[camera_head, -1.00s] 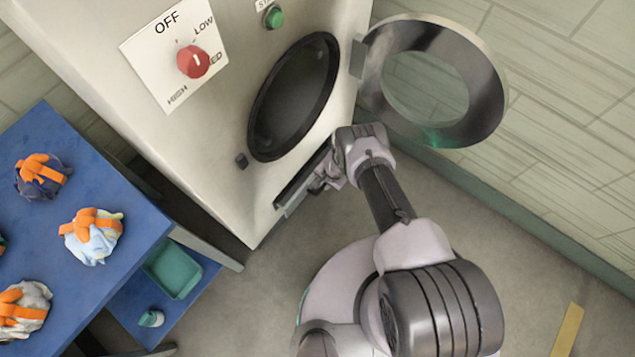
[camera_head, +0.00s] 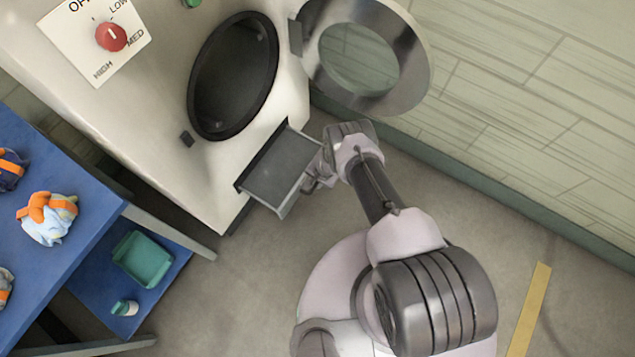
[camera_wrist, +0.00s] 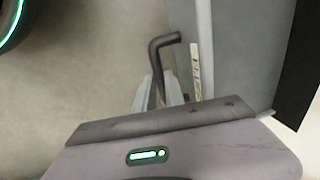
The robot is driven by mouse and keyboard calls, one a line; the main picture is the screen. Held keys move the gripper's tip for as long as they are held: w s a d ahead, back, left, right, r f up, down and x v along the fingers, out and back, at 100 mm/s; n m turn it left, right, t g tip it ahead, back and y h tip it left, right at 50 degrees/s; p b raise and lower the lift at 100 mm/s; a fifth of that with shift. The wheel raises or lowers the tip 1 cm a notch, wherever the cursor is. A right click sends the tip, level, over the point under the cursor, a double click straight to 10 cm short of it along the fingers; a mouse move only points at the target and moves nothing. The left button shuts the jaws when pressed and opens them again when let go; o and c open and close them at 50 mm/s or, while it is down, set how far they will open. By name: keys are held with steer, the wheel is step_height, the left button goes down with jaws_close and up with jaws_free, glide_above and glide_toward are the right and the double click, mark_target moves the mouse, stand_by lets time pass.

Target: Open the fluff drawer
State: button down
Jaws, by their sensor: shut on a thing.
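The fluff drawer (camera_head: 277,170) is a shallow grey tray below the round door opening of the white dryer (camera_head: 150,140). In the head view it stands well out from the dryer front. In the wrist view its grey front (camera_wrist: 193,45) carries a lettered label and a dark bent handle (camera_wrist: 163,42). My gripper (camera_head: 312,182) is at the drawer's outer front edge. In the wrist view the fingers of my gripper (camera_wrist: 160,92) are closed around the handle. The fingertips are partly hidden in the head view.
The round dryer door (camera_head: 408,75) hangs open at the right, above my arm. A blue table (camera_head: 75,235) with strapped bundles (camera_head: 48,218) stands at the left. A teal bin (camera_head: 142,258) and a small bottle (camera_head: 125,307) sit on its lower shelf.

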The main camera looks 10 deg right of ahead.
steer(key=c, duration=1.4)
jaws_free()
steer(key=shift+r, duration=0.1)
step_height(320, 180, up, 17)
steer(key=s+d+p, duration=0.2)
steer(key=p, duration=1.5)
steer(key=shift+d, duration=0.3)
